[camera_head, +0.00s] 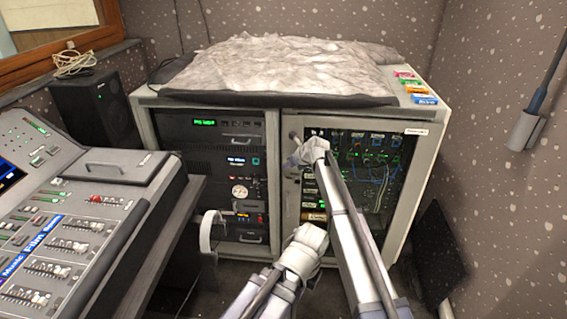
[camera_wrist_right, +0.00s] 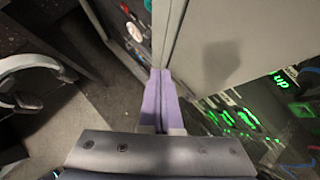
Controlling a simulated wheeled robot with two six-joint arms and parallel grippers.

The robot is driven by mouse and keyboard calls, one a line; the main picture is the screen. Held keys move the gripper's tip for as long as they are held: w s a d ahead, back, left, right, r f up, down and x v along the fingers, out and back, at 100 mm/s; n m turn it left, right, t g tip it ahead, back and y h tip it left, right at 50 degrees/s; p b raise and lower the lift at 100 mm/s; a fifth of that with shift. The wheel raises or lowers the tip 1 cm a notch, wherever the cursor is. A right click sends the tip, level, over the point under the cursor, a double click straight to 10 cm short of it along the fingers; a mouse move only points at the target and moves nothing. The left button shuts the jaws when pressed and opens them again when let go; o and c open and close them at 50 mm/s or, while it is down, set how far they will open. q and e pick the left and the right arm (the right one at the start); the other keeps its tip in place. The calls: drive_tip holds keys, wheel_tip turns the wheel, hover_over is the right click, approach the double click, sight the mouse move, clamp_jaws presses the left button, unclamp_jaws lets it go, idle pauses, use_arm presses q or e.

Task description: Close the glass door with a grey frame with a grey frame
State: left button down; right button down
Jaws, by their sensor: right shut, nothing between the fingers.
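The glass door with a grey frame (camera_head: 290,203) covers the right bay of the equipment cabinet in the head view. It looks shut or almost shut; I cannot tell whether a gap is left. My right gripper (camera_head: 291,150) is near the upper left side of this frame. In the right wrist view, its purple fingers (camera_wrist_right: 157,100) are together and empty. Their tips are beside the lower edge of a grey panel (camera_wrist_right: 222,45); I cannot tell whether they touch it.
The cabinet's left bay (camera_head: 215,150) holds several rack units. A mixing desk (camera_head: 70,240) stands at the left. A white curved part (camera_head: 207,232) sticks out in front of the left bay. A dark panel (camera_head: 438,250) leans at the right wall.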

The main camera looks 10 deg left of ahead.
drive_tip(key=s+r+p, duration=0.7)
drive_tip(key=s, duration=0.1)
drive_tip(key=s+d+f+n+g+h, duration=0.3)
drive_tip(key=s+d+n, duration=1)
drive_tip(key=s+d, duration=0.4)
drive_tip(key=s+d+f+n+g+h, duration=0.2)
drive_tip(key=s+d+f+n+h, duration=0.15)
drive_tip(key=s+d+n, duration=1.2)
drive_tip(key=s+a+r+n+g+h+p, duration=0.1)
drive_tip(key=s+a+r+p, duration=0.6)
drive_tip(key=a+r+p, duration=0.2)
wheel_tip(320, 180, up, 2)
drive_tip(key=shift+s+r+p, duration=0.2)
drive_tip(key=shift+r+p, duration=0.05)
drive_tip(key=shift+p, duration=0.8)
drive_tip(key=shift+a+n, duration=0.2)
drive_tip(key=shift+n, duration=0.05)
